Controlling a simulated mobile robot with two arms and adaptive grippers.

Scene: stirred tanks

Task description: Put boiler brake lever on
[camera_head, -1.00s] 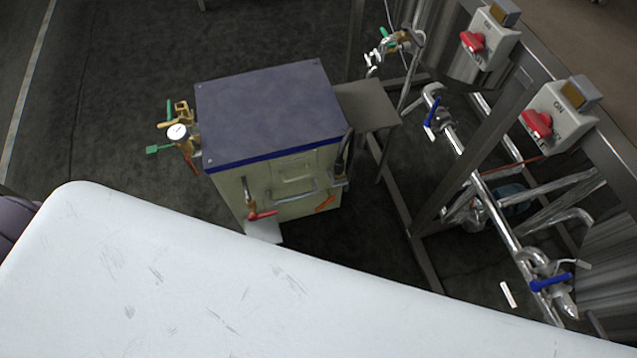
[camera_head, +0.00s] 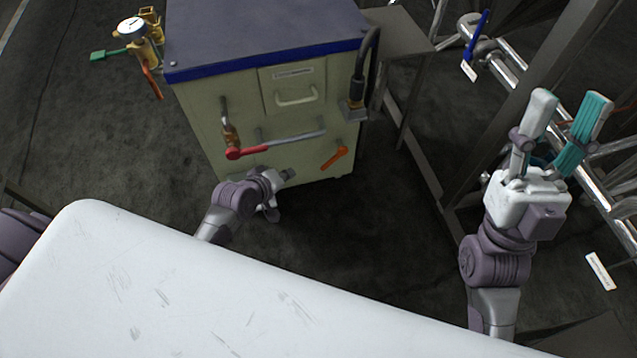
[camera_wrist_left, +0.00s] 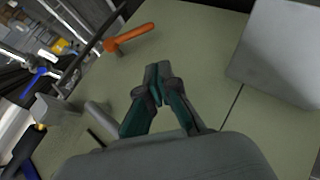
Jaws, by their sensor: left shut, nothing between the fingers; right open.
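The boiler (camera_head: 270,150) is a cream cabinet with a dark blue top. Its front has a red-handled lever (camera_head: 247,153) at the left and an orange lever (camera_head: 334,158) at the lower right. I cannot tell which is the brake lever. My left gripper (camera_head: 287,175) is low at the boiler's front, between and below these levers. In the left wrist view its fingers (camera_wrist_left: 157,70) are shut and empty, facing the cream panel, with the orange lever (camera_wrist_left: 130,37) just ahead to the left, apart from them. My right gripper (camera_head: 567,103) is open and empty, raised at the right.
A pressure gauge (camera_head: 131,27) with brass fittings and a green handle (camera_head: 108,54) is on the boiler's left. Metal pipes with a blue valve handle (camera_head: 477,33) and a steel frame post (camera_head: 520,115) stand at the right, near my right gripper. Dark floor lies before the boiler.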

